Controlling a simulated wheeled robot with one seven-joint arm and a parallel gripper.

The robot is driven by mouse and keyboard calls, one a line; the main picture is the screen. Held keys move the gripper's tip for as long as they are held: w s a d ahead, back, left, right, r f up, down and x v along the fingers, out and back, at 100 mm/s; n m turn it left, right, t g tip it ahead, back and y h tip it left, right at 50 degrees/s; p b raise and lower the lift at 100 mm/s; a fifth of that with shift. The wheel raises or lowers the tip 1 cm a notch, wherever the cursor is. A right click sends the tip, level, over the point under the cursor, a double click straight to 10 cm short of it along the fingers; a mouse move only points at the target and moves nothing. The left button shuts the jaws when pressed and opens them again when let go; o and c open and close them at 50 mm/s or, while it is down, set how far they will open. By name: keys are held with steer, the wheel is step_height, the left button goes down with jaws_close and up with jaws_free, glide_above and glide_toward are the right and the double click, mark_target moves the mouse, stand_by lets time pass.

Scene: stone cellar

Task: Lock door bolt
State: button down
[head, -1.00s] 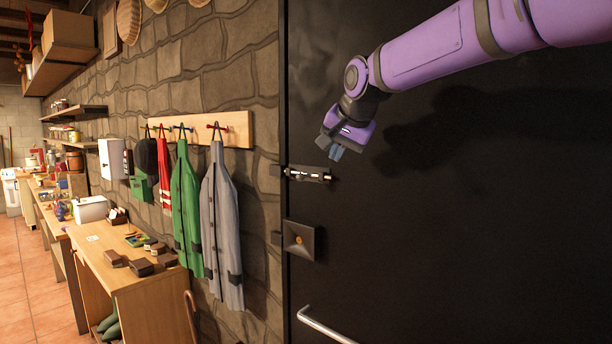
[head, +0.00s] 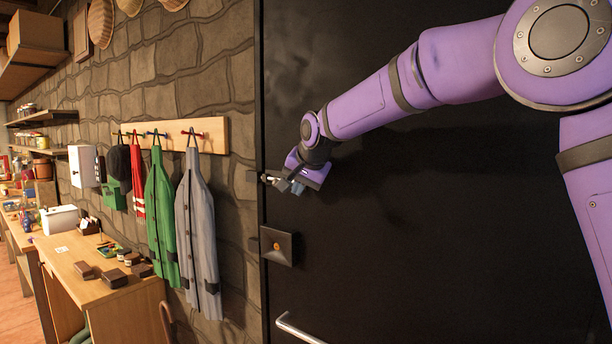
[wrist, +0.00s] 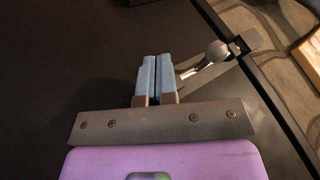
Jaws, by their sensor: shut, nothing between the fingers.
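The door bolt (head: 268,179) is a small metal slide bolt near the left edge of the black door (head: 420,250). In the wrist view the bolt (wrist: 208,63) shows a silver rod with a round knob, lying toward the dark keeper at the door's edge. Whether the rod is inside the keeper I cannot tell. My gripper (head: 297,187) is at the bolt, covering its right part in the head view. In the wrist view its blue fingers (wrist: 157,75) are shut together with nothing between them, just left of the rod. Contact with the rod is unclear.
A dark square lock box (head: 278,246) with an orange button sits below the bolt, and a metal handle (head: 298,327) is lower. The door face around is clear.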

mark_target(272, 179)
steer(key=shift+w+a+r, duration=0.15)
steer(key=shift+w+a, duration=0.05)
steer(key=shift+a, duration=0.3)
steer(key=shift+w+a+r, duration=0.2)
steer(key=shift+a, duration=0.35)
steer(key=shift+w+a+r, duration=0.15)
steer(key=shift+w+a, duration=0.05)
steer(key=shift+a, duration=0.3)
steer(key=shift+w+a, duration=0.8)
steer(key=shift+a, duration=0.2)
steer(key=shift+w+a, duration=0.8)
steer(key=shift+a, duration=0.15)
